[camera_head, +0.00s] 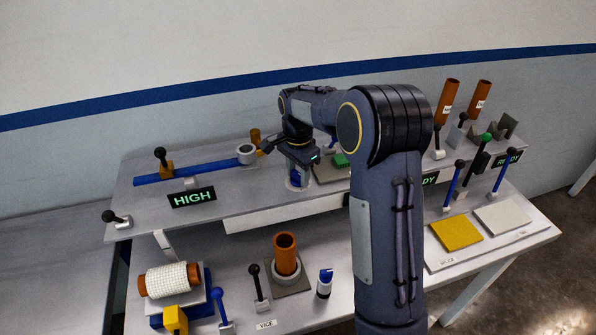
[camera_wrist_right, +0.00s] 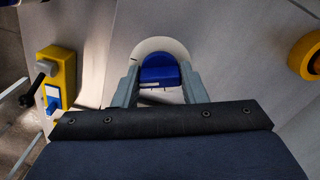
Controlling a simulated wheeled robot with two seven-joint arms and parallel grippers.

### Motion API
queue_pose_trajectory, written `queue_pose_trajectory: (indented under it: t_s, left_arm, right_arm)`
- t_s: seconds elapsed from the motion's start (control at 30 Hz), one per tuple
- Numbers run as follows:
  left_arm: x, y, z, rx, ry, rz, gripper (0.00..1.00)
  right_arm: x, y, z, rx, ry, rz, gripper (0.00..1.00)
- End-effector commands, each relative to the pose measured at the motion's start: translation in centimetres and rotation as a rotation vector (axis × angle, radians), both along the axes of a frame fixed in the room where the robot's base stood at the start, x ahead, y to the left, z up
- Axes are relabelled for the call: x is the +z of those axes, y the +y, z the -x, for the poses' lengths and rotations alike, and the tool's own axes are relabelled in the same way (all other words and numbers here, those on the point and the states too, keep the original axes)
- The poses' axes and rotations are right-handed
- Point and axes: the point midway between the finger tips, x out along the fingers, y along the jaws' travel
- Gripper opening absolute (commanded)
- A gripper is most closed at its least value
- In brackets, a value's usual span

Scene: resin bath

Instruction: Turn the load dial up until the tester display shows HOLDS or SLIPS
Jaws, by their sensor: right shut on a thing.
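The load dial appears as a blue knob (camera_wrist_right: 159,68) on a pale round base in the right wrist view. In the head view the knob (camera_head: 295,179) shows just below my right gripper (camera_head: 297,172). My right gripper (camera_wrist_right: 160,80) points down with its two fingers on either side of the knob, shut on it. Another display (camera_head: 430,178), partly hidden by my right arm, shows only "DY". I cannot tell which is the tester's. My left gripper is not in view.
A yellow block with a black lever (camera_wrist_right: 55,82) and a yellow ring (camera_wrist_right: 307,55) flank the dial in the wrist view. An orange tube (camera_head: 286,255) stands on the lower bench. A yellow pad (camera_head: 456,233) lies at right. My right arm hides the middle.

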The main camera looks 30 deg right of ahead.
Motion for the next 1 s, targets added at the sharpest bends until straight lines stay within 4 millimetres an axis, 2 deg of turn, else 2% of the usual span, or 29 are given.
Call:
queue_pose_trajectory:
  t_s: [0.4,0.9,0.93,1.0]
  left_arm:
    - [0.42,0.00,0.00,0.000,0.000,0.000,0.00]
    - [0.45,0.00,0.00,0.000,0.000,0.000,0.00]
    - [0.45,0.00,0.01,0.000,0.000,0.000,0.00]
    - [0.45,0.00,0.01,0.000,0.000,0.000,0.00]
  right_arm:
    - [0.17,-0.09,-0.12,-0.159,-0.006,0.003,0.15]
    - [0.15,-0.12,-0.11,-0.174,-0.005,0.002,0.15]
    - [0.15,-0.12,-0.11,-0.174,-0.005,0.002,0.42]
    - [0.13,-0.11,-0.09,-0.174,-0.004,0.002,0.51]
